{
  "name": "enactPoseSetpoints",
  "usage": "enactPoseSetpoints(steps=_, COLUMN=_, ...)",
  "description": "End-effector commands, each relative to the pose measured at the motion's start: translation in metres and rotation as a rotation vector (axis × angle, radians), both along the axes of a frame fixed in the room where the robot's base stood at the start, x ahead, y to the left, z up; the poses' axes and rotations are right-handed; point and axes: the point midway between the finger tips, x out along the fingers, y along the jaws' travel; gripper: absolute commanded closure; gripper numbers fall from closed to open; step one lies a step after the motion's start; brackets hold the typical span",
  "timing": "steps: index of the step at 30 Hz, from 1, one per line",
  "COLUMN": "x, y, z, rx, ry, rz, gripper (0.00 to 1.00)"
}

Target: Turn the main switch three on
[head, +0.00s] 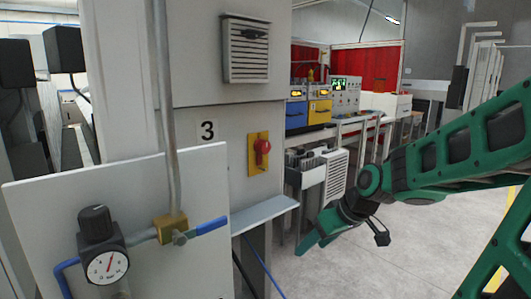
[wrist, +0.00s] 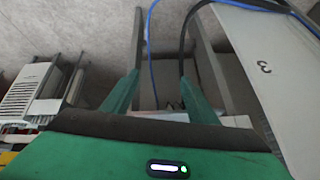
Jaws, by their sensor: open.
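The main switch three (head: 262,147) is a red knob on a yellow plate, fixed to the grey cabinet front to the right of a label "3" (head: 207,131). Its on or off position is too small to tell. My gripper (head: 308,243) is green and sits lower right of the switch in the head view, apart from it. In the wrist view my gripper (wrist: 160,88) has its two fingers spread with nothing held between them. The "3" label also shows there, on a tilted panel at right (wrist: 264,67); the switch itself does not show.
A grey ledge (head: 264,214) juts out below the switch. A white panel with a pressure gauge (head: 106,266) and a blue-handled valve (head: 208,228) stands front left. A bench with instruments (head: 330,100) is behind. Floor at centre right is clear.

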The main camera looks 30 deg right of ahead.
Motion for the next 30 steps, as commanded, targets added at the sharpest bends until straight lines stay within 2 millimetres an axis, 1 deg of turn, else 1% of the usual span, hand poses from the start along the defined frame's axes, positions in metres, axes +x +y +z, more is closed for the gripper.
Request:
enactPoseSetpoints(steps=1, x=0.026, y=0.003, z=0.008, rx=0.002, ry=-0.097, rz=0.059, gripper=0.46)
enactPoseSetpoints(steps=2, x=0.042, y=0.006, z=0.016, rx=0.0, ry=-0.163, rz=0.097, gripper=0.46)
enactPoseSetpoints(steps=3, x=0.062, y=0.01, z=0.028, rx=-0.003, ry=-0.255, rz=0.14, gripper=0.46)
enactPoseSetpoints(steps=5, x=0.088, y=0.013, z=0.048, rx=-0.011, ry=-0.392, rz=0.19, gripper=0.46)
enactPoseSetpoints(steps=6, x=0.104, y=0.014, z=0.063, rx=-0.018, ry=-0.485, rz=0.214, gripper=0.46)
enactPoseSetpoints(steps=8, x=0.124, y=0.012, z=0.087, rx=-0.031, ry=-0.617, rz=0.234, gripper=0.46)
enactPoseSetpoints(steps=9, x=0.135, y=0.01, z=0.103, rx=-0.042, ry=-0.699, rz=0.239, gripper=0.46)
enactPoseSetpoints(steps=12, x=0.153, y=-0.001, z=0.137, rx=-0.069, ry=-0.868, rz=0.228, gripper=0.46)
enactPoseSetpoints(steps=15, x=0.162, y=-0.012, z=0.162, rx=-0.092, ry=-0.984, rz=0.205, gripper=0.46)
enactPoseSetpoints(steps=18, x=0.165, y=-0.019, z=0.177, rx=-0.107, ry=-1.045, rz=0.187, gripper=0.46)
enactPoseSetpoints(steps=23, x=0.174, y=-0.019, z=0.181, rx=-0.111, ry=-1.067, rz=0.183, gripper=0.46)
enactPoseSetpoints(steps=26, x=0.186, y=-0.014, z=0.182, rx=-0.111, ry=-1.066, rz=0.186, gripper=0.46)
enactPoseSetpoints(steps=30, x=0.21, y=-0.007, z=0.181, rx=-0.11, ry=-1.065, rz=0.186, gripper=0.46)
